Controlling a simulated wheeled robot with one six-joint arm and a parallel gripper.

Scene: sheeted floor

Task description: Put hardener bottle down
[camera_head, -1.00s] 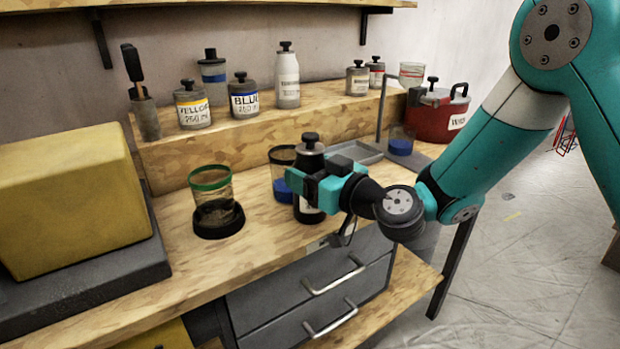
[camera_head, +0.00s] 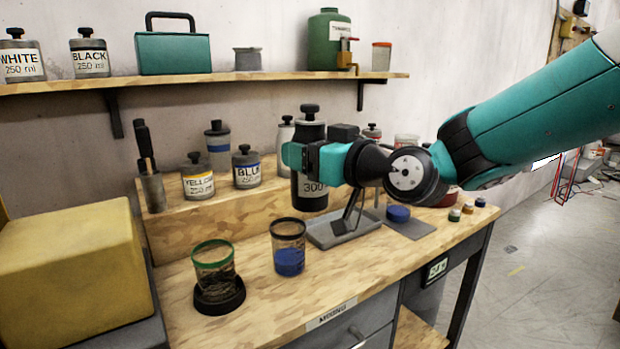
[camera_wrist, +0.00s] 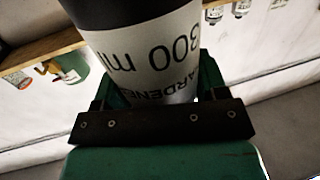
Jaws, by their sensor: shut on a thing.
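The hardener bottle (camera_head: 309,192) is dark with a black knob cap and a white label reading 300. My gripper (camera_head: 300,157) is shut around it and holds it upright, in front of the raised wooden step and above the bench. In the wrist view the bottle (camera_wrist: 150,50) fills the space between the jaws, its label showing "300 ml" and part of "HARDENER" upside down. My gripper shows at the lower edge of that view (camera_wrist: 155,98). The bottle's base appears clear of the bench top.
A cup with blue contents (camera_head: 289,250) and a green-rimmed cup (camera_head: 213,262) on a black round base stand at the front. A grey tray (camera_head: 343,230) lies below the arm. Yellow (camera_head: 198,180) and blue (camera_head: 246,170) bottles stand on the step. A shelf (camera_head: 250,78) hangs above.

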